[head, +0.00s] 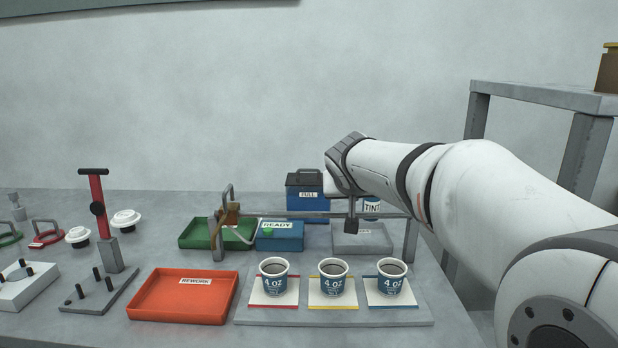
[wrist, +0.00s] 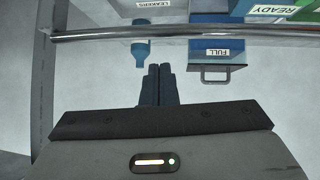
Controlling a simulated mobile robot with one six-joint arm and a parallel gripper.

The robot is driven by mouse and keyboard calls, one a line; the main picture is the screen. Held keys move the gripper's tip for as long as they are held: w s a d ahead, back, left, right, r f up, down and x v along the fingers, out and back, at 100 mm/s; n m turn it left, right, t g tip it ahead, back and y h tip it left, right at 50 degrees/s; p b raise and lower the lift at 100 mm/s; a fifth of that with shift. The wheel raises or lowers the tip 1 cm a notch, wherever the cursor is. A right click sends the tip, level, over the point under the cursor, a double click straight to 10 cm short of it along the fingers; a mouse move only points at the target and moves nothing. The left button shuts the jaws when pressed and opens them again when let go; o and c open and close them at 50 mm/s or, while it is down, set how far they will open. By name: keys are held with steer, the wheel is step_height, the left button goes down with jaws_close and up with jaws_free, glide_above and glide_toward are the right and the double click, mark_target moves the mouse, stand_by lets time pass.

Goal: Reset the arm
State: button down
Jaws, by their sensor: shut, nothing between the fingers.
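My gripper (wrist: 158,86) is shut and empty, its two dark fingers pressed together in the wrist view. In the head view my white arm reaches in from the right, and the gripper (head: 351,222) hangs downward at the bar over the back of the table. The fingertips are small there. In the wrist view the fingers point toward a metal rail (wrist: 200,33) and a small blue bottle (wrist: 140,52), apart from them.
Three 4 oz cups (head: 273,279) stand on coloured cards on a grey board (head: 335,315). A red REWORK tray (head: 183,300), a green tray (head: 195,235), a blue READY box (head: 280,240) and a blue FULL box (head: 305,205) stand nearby. A grey shelf frame (head: 545,97) rises at right.

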steer(key=s+d+r+g+p, duration=0.1)
steer(key=s+g+p, duration=0.1)
steer(key=s+p, duration=0.5)
steer(key=s+d+r+g+y+p, duration=0.1)
steer(key=s+p, duration=0.6)
steer(key=s, duration=0.7)
steer(key=s+d+r+g+p, duration=0.2)
steer(key=s+d+g+p, duration=0.1)
steer(key=s+p, duration=0.4)
steer(key=s+g, duration=0.1)
steer(key=s, duration=0.2)
steer(key=shift+s+d+r+n+g+y+p, duration=0.2)
steer(key=shift+s+r+n+g+y+p, duration=0.1)
steer(key=shift+y+p, duration=0.1)
